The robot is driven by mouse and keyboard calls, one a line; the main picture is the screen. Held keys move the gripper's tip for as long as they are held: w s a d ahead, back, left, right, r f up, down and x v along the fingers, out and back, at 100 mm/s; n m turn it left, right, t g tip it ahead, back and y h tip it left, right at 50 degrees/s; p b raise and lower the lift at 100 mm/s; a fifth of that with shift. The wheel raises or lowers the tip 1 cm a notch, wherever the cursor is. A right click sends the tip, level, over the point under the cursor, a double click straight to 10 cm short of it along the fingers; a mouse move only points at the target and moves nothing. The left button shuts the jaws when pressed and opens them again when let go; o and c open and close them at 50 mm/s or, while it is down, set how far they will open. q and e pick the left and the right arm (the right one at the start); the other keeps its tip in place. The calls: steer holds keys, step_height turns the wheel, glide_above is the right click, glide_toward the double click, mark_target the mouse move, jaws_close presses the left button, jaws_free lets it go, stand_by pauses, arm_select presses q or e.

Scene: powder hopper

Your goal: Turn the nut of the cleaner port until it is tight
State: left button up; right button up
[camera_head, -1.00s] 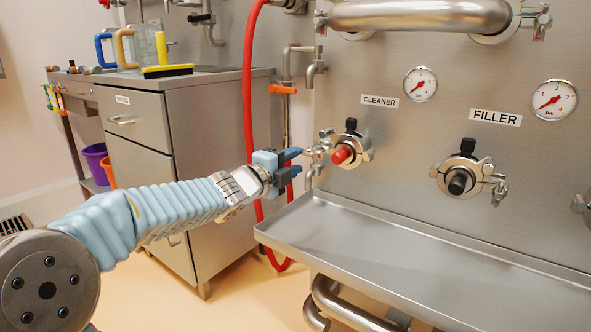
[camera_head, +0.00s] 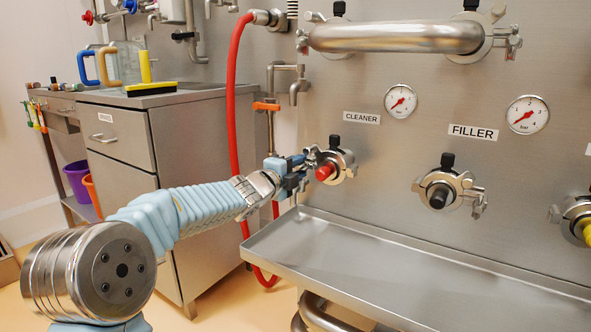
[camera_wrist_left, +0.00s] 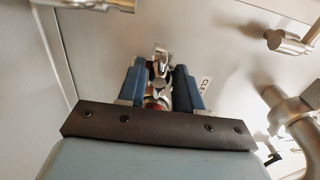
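The cleaner port (camera_head: 338,167) is a round steel clamp fitting with a red cap in its middle and a black knob on top, under the CLEANER label. Its wing nut (camera_head: 311,155) is on the clamp's left side. My left gripper (camera_head: 300,168) is at that nut, its blue fingers pointing at the wall. In the left wrist view, the two fingers (camera_wrist_left: 159,88) stand apart, one on each side of the metal nut (camera_wrist_left: 160,68); I see no clear contact. Part of the clamp is hidden behind the fingers. My right gripper is not in view.
The filler port (camera_head: 445,190) is to the right, and a steel drip tray (camera_head: 400,262) runs below the ports. A red hose (camera_head: 233,100) hangs behind my left arm. A steel cabinet (camera_head: 125,160) stands at the left.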

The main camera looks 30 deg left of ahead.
arm_select(q)
jaws_close()
steer(key=m+b, duration=0.4)
steer(key=m, duration=0.1)
steer(key=shift+f, duration=0.25)
steer(key=shift+m+b, duration=0.35)
steer(key=shift+m, duration=0.45)
steer(key=shift+r+m, duration=0.2)
steer(key=shift+m, duration=0.4)
steer(key=shift+d, duration=0.1)
steer(key=m, duration=0.7)
steer(key=shift+m, duration=0.3)
